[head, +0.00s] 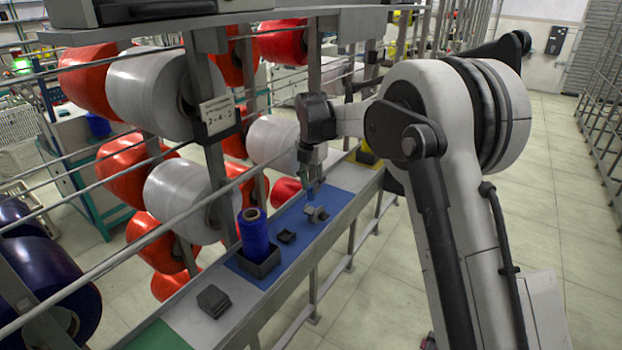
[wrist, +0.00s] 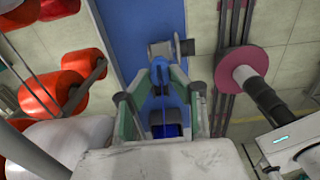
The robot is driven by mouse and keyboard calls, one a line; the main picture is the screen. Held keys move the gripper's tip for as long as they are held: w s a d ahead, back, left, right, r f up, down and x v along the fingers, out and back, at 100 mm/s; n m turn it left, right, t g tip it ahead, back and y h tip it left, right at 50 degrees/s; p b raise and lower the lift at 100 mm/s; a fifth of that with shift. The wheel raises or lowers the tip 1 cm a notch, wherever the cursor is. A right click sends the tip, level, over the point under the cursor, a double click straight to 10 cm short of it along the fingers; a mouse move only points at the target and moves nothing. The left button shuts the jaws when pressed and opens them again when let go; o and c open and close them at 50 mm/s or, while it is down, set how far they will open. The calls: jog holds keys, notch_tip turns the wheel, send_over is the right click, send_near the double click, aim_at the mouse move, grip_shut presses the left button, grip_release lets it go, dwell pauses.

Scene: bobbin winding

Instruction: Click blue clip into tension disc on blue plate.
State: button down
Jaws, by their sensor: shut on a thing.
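The blue clip (head: 310,193) is a small blue piece between the fingertips of my gripper (head: 312,186), which is shut on it. My gripper points down, just above the grey metal tension disc (head: 317,213) on the blue plate (head: 335,208). In the wrist view, my gripper's fingertips (wrist: 161,80) lie just below the tension disc (wrist: 172,48) in the picture. The blue plate (wrist: 130,30) runs beneath.
A blue bobbin (head: 253,232) stands in a black holder (head: 261,264) on the plate. A small dark square part (head: 286,236) lies between it and the disc. Rails and large red and white spools (head: 181,200) border the left.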

jog(key=shift+f+b, duration=1.25)
jog(key=shift+f, duration=0.8)
jog(key=c, duration=1.5)
grip_release()
jog(key=shift+r, duration=0.1)
